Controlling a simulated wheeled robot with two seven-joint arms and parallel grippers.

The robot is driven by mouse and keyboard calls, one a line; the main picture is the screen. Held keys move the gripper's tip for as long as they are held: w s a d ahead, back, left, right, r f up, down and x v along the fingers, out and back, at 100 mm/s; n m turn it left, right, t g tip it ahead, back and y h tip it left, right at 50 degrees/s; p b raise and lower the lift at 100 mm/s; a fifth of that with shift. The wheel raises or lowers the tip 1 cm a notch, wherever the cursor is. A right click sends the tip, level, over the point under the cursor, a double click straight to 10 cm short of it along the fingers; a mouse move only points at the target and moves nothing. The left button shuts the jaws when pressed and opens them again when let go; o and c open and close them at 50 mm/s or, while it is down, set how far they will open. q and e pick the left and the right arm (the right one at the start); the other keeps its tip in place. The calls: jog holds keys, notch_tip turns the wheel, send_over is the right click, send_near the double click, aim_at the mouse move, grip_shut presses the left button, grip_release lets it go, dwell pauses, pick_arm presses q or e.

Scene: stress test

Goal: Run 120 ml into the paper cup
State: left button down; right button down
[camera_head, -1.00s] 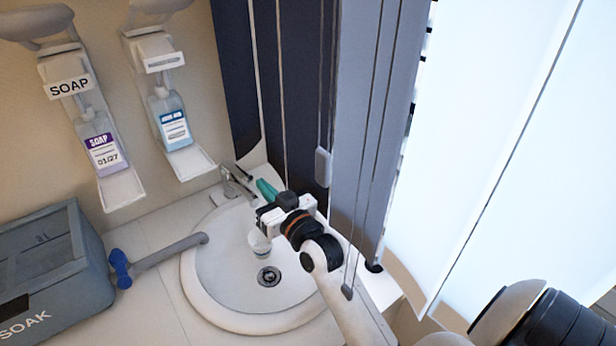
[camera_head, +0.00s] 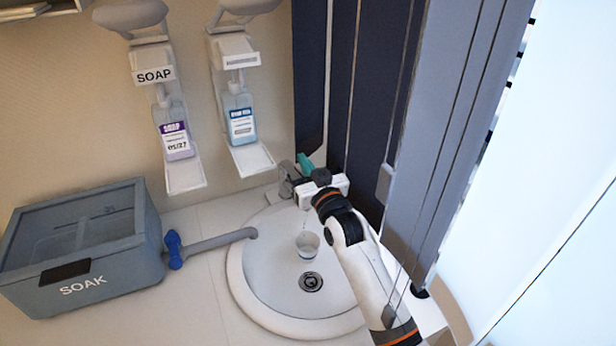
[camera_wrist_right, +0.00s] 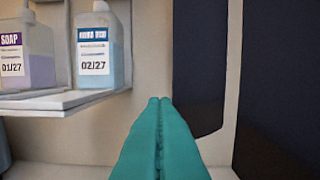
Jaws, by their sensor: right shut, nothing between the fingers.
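The white paper cup (camera_head: 307,246) stands in the white sink basin (camera_head: 240,272), just behind the drain. The metal faucet (camera_head: 286,186) is at the sink's back edge. A thin pale streak shows above the cup; I cannot clearly tell whether it is running water. My right gripper (camera_head: 304,162) is beside and partly behind the faucet, and its arm covers the right side of the basin. Its teal fingers (camera_wrist_right: 158,104) are pressed together with nothing between them in the right wrist view. Any contact with the faucet is unclear. The cup's fill level cannot be read.
A grey SOAK box (camera_head: 85,290) and a blue-ended grey handle (camera_head: 215,243) lie left of the sink. Two wall dispensers hold a purple-labelled soap bottle (camera_head: 174,130) and a blue bottle (camera_head: 240,120). Blind slats and cords (camera_head: 450,130) hang close to my right arm.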

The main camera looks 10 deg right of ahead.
jog(key=f, duration=0.2)
jog(key=s+f, duration=0.1)
jog(key=shift+s+d+f, duration=0.1)
jog(key=shift+d+f, duration=0.05)
jog(key=shift+f, duration=0.25)
jog(key=shift+f, duration=0.1)
